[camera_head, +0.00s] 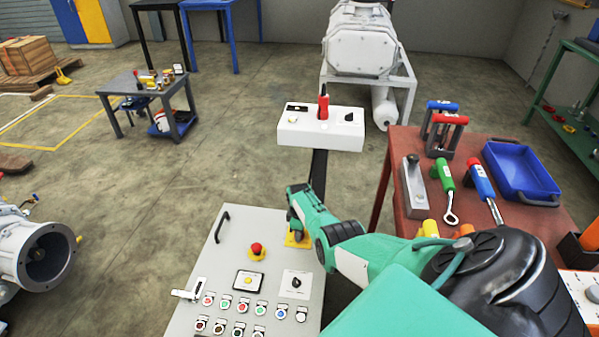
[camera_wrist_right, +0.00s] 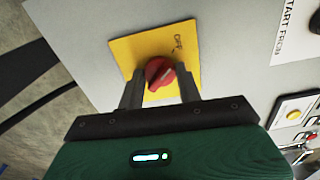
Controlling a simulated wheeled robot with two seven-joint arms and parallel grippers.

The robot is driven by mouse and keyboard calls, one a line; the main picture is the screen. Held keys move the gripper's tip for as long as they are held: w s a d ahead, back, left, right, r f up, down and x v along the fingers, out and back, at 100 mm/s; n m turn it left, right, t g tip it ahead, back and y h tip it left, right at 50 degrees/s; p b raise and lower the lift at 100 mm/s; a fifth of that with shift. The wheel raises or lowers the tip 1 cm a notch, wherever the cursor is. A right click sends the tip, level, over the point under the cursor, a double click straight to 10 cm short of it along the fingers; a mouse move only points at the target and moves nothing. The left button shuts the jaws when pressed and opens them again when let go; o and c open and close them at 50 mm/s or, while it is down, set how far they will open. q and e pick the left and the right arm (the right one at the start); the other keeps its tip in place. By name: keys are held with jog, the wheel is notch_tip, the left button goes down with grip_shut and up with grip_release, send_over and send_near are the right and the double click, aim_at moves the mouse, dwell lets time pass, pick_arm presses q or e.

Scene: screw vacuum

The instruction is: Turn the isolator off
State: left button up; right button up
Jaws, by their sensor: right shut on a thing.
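The isolator is a red rotary knob (camera_wrist_right: 159,73) on a yellow plate (camera_wrist_right: 122,52) with an "OFF" label, fixed to a light grey control panel (camera_head: 230,240). In the head view only part of the yellow plate (camera_head: 298,242) shows at the panel's upper right, and the knob is hidden by my gripper. My right gripper (camera_head: 297,225) reaches it from the right. In the wrist view its two fingers (camera_wrist_right: 160,86) are on either side of the knob, shut on it. I cannot tell the knob's exact setting. My left gripper is not in view.
The panel also carries a red emergency button (camera_head: 257,248), a black selector (camera_head: 296,282) and several small buttons. A red-brown table (camera_head: 400,150) with tools and a blue tray (camera_head: 520,170) stands at the right. A white switch box (camera_head: 320,142) is behind the panel.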

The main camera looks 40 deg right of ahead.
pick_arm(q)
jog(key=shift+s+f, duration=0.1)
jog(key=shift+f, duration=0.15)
pick_arm(e)
jog(key=shift+n, duration=0.5)
jog(key=o, duration=1)
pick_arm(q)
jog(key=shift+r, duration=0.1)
pick_arm(e)
jog(key=shift+r, duration=0.1)
jog(key=shift+r, duration=0.15)
notch_tip(320, 180, up, 5)
jog(key=p, duration=0.3)
jog(key=shift+r, duration=0.1)
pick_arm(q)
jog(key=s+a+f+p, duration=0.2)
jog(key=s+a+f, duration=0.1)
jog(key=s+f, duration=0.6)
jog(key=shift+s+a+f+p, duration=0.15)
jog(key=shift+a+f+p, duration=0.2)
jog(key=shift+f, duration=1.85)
pick_arm(e)
notch_tip(320, 180, up, 8)
